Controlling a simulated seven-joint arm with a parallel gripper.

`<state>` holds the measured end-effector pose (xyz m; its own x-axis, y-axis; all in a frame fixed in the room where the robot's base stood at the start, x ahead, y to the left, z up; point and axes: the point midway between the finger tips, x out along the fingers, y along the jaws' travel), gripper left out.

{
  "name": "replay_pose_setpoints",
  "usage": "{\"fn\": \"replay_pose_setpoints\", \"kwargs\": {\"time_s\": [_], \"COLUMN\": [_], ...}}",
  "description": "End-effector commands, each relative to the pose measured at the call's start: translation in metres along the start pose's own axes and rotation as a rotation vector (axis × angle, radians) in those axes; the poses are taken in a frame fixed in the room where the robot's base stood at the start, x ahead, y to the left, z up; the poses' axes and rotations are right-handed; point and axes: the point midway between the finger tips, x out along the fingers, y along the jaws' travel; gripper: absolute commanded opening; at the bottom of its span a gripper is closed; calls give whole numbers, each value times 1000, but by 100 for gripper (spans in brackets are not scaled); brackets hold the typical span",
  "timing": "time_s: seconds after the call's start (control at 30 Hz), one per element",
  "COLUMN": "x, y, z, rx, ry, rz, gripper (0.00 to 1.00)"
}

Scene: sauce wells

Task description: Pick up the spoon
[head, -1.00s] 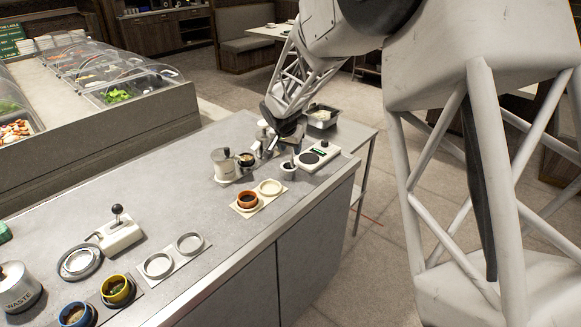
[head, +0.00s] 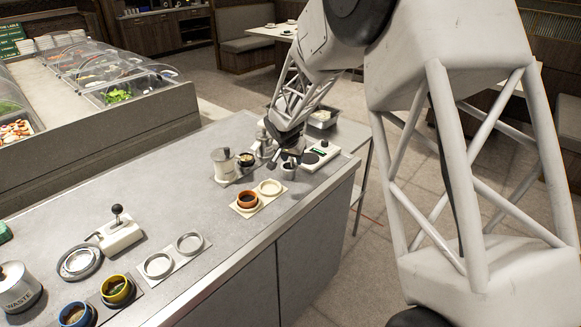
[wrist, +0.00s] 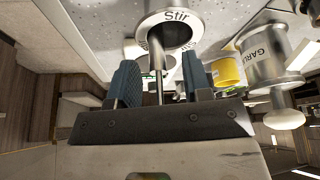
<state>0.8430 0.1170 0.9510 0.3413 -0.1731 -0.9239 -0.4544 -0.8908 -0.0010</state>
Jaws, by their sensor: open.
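The spoon (wrist: 158,72) shows in the wrist view as a thin metal handle rising from a pale cup labelled "Stir" (wrist: 176,17). Its lower end is hidden inside the cup. My gripper (wrist: 160,75) is open, with one dark finger on each side of the handle. I see a gap on both sides, so the handle does not look gripped. In the head view, my gripper (head: 291,157) is right at the small cup (head: 288,174), and the spoon is too small to make out there.
A white device with a dark round pad (head: 320,155) stands just right of the cup. A silver canister (head: 223,165) stands to the left, and a tray with brown and cream cups (head: 248,199) in front. The middle of the counter (head: 190,215) is clear.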

Motion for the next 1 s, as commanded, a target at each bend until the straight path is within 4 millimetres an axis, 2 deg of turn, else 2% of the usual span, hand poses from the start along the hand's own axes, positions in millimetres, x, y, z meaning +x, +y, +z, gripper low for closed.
{"fn": "replay_pose_setpoints", "kwargs": {"time_s": [0.33,0.6,0.63,1.0], "x": [0,0,0,-3], "y": [0,0,0,0], "z": [0,0,0,-1], "rx": [0,0,0,0], "ry": [0,0,0,1], "rz": [0,0,0,-1], "gripper": [43,2,0,0]}}
